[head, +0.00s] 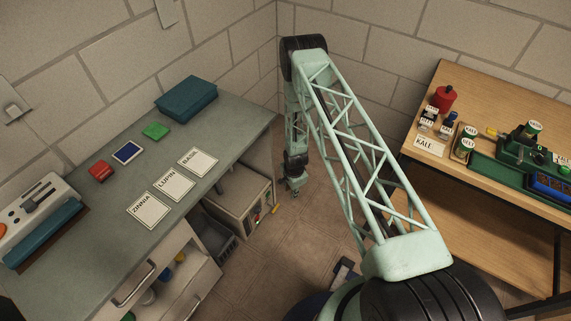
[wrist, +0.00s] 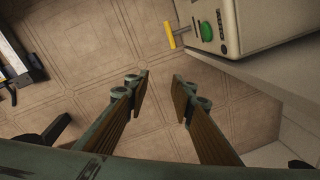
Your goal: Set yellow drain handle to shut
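The yellow drain handle (wrist: 170,35) is a small T-shaped lever at the top of the wrist view. It sticks out to the left from a pale grey cabinet unit (wrist: 262,28), beside a round green knob (wrist: 208,31). In the head view a small yellow piece (head: 275,209) shows at the unit's front, too small to read its setting. My gripper (wrist: 160,80) is open and empty over the floor, with its fingertips apart from the handle. In the head view my gripper (head: 295,192) hangs to the right of the unit (head: 238,198).
The unit stands under a grey bench (head: 110,212) carrying label cards, coloured blocks and a teal box (head: 186,98). An open drawer (head: 165,280) is at the front. A wooden table (head: 480,115) with pots stands at right.

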